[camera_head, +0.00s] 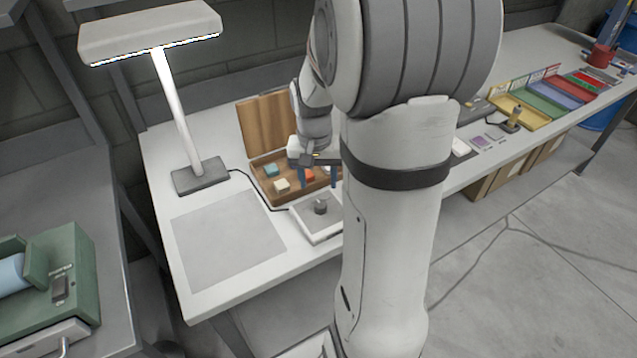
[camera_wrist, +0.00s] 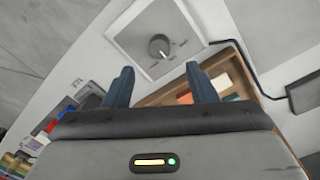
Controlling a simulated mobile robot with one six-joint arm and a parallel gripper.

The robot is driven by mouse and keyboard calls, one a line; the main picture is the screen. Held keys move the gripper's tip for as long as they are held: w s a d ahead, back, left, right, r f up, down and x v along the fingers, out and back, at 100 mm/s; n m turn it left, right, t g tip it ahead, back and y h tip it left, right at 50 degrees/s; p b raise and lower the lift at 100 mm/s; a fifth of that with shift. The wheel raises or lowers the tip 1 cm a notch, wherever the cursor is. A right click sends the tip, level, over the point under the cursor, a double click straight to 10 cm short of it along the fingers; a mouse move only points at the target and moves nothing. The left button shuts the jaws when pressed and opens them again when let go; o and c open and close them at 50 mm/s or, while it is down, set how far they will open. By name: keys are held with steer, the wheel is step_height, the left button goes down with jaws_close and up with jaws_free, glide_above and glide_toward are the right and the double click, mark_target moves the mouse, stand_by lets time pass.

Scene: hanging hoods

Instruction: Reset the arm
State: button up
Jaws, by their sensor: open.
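My gripper (camera_head: 318,176) hangs over the white workbench, above the right part of an open wooden box (camera_head: 265,120). In the wrist view my gripper (camera_wrist: 161,88) shows two blue fingers spread apart with nothing between them. A white panel with a dark round knob (camera_head: 320,207) lies on the bench in front of the box. The knob also shows in the wrist view (camera_wrist: 160,47), beyond the fingertips and apart from them. My arm hides part of the bench in the head view.
A lit desk lamp (camera_head: 186,178) stands left of the box, its cable running toward the panel. A grey mat (camera_head: 228,238) lies at the front left. Coloured trays (camera_head: 548,98) stand at the right. A green device (camera_head: 50,285) is on a separate table at left.

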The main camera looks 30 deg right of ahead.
steer(key=shift+a, duration=0.1)
stand_by(0.3)
steer(key=s+a+r+n+t, duration=0.1)
steer(key=s+a+r+n, duration=0.1)
steer(key=s+a+r, duration=0.3)
steer(key=shift+a+r+n, duration=0.25)
steer(key=shift+a+n, duration=0.15)
steer(key=shift+a, duration=0.05)
steer(key=s+a+r+n, duration=0.1)
steer(key=s, duration=0.1)
steer(key=s+a+r+n+t, duration=0.1)
steer(key=s+a, duration=0.1)
steer(key=s, duration=0.1)
steer(key=s+a+r+n+t, duration=0.1)
steer(key=s+a, duration=0.1)
steer(key=s, duration=0.1)
steer(key=shift+a+n+y, duration=0.25)
steer(key=shift+n+y, duration=0.05)
steer(key=shift+c, duration=0.2)
